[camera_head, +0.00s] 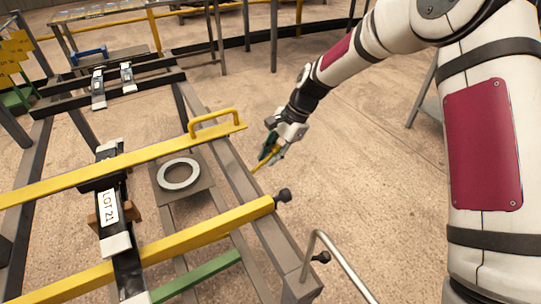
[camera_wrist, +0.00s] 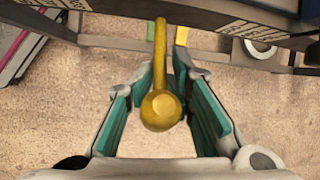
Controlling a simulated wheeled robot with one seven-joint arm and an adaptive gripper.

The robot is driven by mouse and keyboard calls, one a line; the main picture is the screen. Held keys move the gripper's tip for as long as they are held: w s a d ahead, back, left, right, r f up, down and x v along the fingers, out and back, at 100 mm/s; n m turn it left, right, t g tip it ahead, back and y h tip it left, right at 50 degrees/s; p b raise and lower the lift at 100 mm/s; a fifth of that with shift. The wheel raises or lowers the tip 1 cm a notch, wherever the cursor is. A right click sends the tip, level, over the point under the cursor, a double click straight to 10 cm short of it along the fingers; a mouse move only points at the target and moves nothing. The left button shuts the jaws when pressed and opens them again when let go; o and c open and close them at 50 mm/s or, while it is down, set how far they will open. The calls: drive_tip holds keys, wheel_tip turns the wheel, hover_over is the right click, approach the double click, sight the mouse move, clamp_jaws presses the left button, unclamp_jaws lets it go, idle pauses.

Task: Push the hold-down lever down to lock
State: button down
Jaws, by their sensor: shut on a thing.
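The hold-down lever is a thin yellow rod (camera_head: 262,162) at the right side of the rack, reaching out towards my gripper. In the wrist view the lever (camera_wrist: 160,42) runs away from me and ends in a round yellow knob (camera_wrist: 161,110). My gripper (camera_head: 271,153) is shut on the lever, outside the rack's right rail. In the wrist view the teal finger pads (camera_wrist: 168,75) stand on both sides of the rod, with the knob towards my palm. The lever's pivot is hidden.
The grey rack frame (camera_head: 228,168) carries yellow crossbars (camera_head: 105,178), one with a yellow handle (camera_head: 213,120). A metal ring (camera_head: 179,174) lies on a plate inside. A labelled dark spring part (camera_head: 108,208) lies across the bars.

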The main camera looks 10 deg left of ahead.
wheel_tip(320, 180, down, 11)
drive_tip(key=m+g+y+b, duration=0.1)
drive_tip(key=g+y+b, duration=0.6)
drive_tip(key=y+b, duration=0.5)
drive_tip(key=shift+y, duration=0.4)
drive_tip(key=shift+s+a, duration=0.1)
drive_tip(key=c, duration=1.7)
unclamp_jaws()
drive_tip(key=shift+r+g, duration=0.1)
drive_tip(key=shift+g, duration=0.2)
drive_tip(key=v, duration=1.2)
